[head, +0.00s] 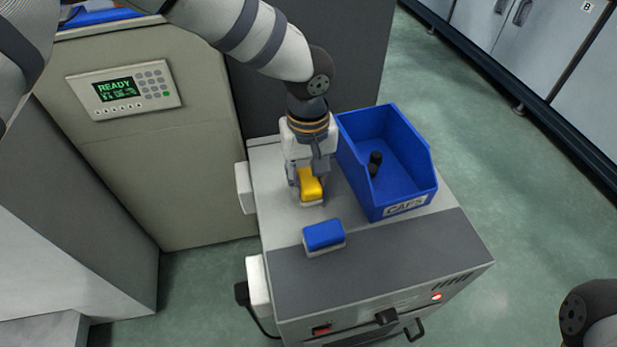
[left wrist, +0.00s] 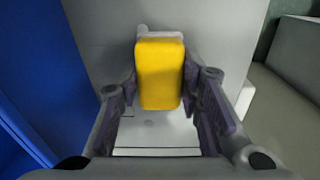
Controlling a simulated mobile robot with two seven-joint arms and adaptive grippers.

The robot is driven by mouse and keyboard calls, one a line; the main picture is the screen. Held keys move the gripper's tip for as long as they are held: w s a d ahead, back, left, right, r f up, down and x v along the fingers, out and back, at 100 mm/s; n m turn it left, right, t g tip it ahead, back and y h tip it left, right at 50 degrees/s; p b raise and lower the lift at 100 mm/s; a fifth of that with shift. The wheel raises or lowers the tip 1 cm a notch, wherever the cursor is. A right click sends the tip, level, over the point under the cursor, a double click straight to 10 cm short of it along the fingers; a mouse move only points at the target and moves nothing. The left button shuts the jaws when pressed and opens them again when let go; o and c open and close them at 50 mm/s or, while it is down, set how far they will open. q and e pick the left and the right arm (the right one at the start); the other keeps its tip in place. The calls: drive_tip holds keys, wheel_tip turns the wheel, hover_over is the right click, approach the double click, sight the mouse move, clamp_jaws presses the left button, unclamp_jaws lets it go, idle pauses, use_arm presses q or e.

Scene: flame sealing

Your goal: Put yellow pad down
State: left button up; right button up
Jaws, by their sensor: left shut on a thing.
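The yellow pad (head: 311,185) is at the left gripper, over the light top of the grey cabinet, behind a blue pad. My left gripper (head: 308,198) points down and is shut on the yellow pad. In the left wrist view the yellow pad (left wrist: 160,74) sits between the two fingers of the left gripper (left wrist: 163,100). I cannot tell whether the pad touches the cabinet top (head: 275,185). My right gripper is not in view; only part of my right arm shows at the lower right.
A blue pad (head: 323,234) with a pale base lies in front of the gripper. A blue bin (head: 405,150) labelled CAPS stands close on the right, with a dark object (head: 375,162) inside. A beige machine with a READY display (head: 115,90) stands at the left.

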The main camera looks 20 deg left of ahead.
sight(308, 180)
use_arm(q)
drive_tip(key=shift+f, duration=0.15)
drive_tip(key=o, duration=1.2)
drive_tip(key=shift+o, duration=0.2)
wheel_tip(308, 180, up, 12)
drive_tip(key=p, duration=0.2)
drive_tip(key=shift+r+p, duration=0.2)
drive_tip(key=shift+p, duration=0.2)
